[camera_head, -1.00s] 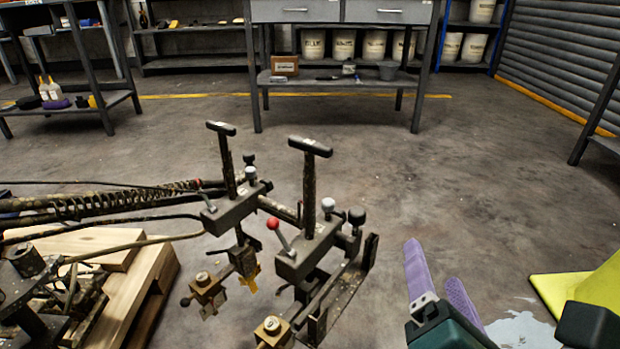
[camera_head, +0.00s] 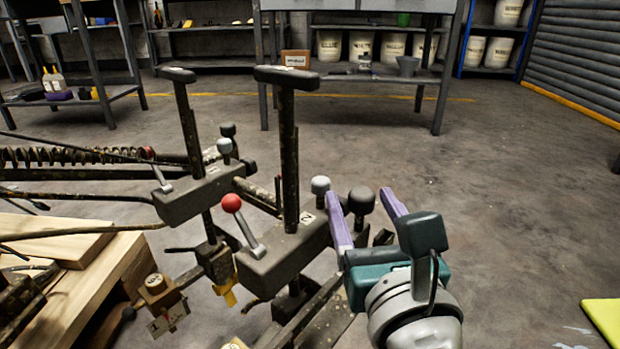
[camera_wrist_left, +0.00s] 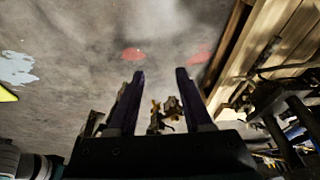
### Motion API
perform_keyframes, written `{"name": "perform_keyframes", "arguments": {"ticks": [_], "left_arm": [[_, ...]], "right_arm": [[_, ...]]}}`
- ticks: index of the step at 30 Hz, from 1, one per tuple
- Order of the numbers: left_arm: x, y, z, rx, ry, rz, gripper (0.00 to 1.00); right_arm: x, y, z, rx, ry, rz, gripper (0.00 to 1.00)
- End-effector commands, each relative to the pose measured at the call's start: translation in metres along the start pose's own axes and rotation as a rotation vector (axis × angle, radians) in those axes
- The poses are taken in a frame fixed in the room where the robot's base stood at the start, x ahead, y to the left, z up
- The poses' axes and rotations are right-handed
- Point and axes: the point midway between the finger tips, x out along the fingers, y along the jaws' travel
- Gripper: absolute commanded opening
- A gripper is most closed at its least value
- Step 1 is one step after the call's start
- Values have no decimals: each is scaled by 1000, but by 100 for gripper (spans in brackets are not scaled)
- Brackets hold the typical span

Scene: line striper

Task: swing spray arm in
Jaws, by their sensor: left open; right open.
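The spray arm assembly has two dark blocks, each with an upright T-handle. The front block (camera_head: 285,255), marked 2, carries a red-knobbed lever (camera_head: 231,204), and the rear block (camera_head: 185,196) stands behind and left. Brass nozzle fittings (camera_head: 160,300) hang below. My right gripper (camera_head: 358,193) is open, its purple fingers apart at the front block's right end. A black knob (camera_head: 361,202) shows between them; I cannot tell whether the fingers surround it. My left gripper (camera_wrist_left: 157,75) shows only in the left wrist view, open, with brass fittings (camera_wrist_left: 168,112) visible between its fingers.
A wooden pallet (camera_head: 85,290) lies at lower left, below hoses and a spring. A yellow object (camera_head: 605,318) is on the floor at lower right. A workbench (camera_head: 370,77) and shelves stand at the back.

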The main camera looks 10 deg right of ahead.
Motion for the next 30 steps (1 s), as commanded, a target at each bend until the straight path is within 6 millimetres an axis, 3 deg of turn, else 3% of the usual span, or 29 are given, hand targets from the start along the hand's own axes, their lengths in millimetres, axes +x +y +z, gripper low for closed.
{"name": "perform_keyframes", "arguments": {"ticks": [4,12,30], "left_arm": [[5,0,1,0,1,0,50],[4,0,1,0,2,0,50],[4,2,0,-7,4,6,50]], "right_arm": [[11,0,0,2,0,-1,69],[12,0,0,2,1,0,69],[12,0,0,3,1,-1,1]]}}
